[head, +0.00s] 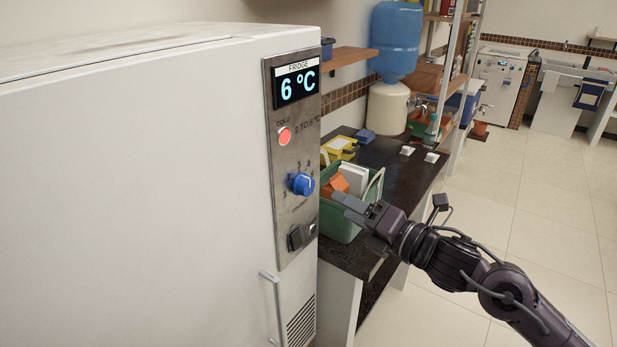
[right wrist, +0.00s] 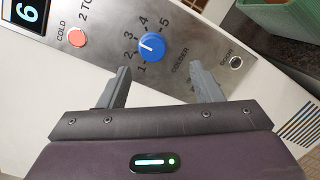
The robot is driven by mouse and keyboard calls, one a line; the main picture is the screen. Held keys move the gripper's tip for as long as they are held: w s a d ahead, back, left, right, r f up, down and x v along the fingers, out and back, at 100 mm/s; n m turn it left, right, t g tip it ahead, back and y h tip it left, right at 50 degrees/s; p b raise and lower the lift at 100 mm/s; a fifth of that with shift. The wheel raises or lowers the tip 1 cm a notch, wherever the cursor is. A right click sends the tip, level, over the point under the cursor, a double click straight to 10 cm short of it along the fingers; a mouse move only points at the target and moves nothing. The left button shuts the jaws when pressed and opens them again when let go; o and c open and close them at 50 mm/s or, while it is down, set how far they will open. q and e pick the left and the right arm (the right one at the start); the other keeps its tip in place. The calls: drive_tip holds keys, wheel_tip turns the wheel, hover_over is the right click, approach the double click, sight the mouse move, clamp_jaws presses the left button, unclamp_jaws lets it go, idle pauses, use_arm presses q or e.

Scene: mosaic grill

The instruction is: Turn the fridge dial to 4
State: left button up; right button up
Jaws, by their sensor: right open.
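The blue fridge dial (head: 302,184) sits on the metal panel (head: 285,215) of the white fridge (head: 140,180). In the right wrist view the dial (right wrist: 152,48) has numbers 1 to 5 around it. The display (head: 297,80) reads 6 °C. My right gripper (head: 345,202) is open and empty, to the right of the dial in the head view. In the right wrist view the dial lies ahead of the spread fingers (right wrist: 161,72), apart from them. My left gripper is not in view.
A red light (head: 284,136) marked COLD is above the dial, and a dark switch (head: 301,237) below it. A fridge handle (head: 271,290) sticks out lower down. A green crate (head: 338,222) stands on the dark counter (head: 385,160), close behind my right gripper.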

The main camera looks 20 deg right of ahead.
sight(309, 188)
drive_tip(key=p+x, duration=0.1)
drive_tip(key=x, duration=0.1)
drive_tip(key=p+x, duration=0.1)
drive_tip(key=x, duration=0.1)
drive_tip(key=r+x, duration=0.1)
drive_tip(key=x, duration=0.1)
drive_tip(key=shift+a+p, duration=0.4)
drive_tip(key=shift+a, duration=0.05)
drive_tip(key=shift+w+a+f, duration=0.15)
drive_tip(key=shift+w+a, duration=0.35)
drive_tip(key=shift+w, duration=0.05)
drive_tip(key=shift+c, duration=0.5)
drive_tip(key=shift+c, duration=1)
drive_tip(key=c, duration=0.7)
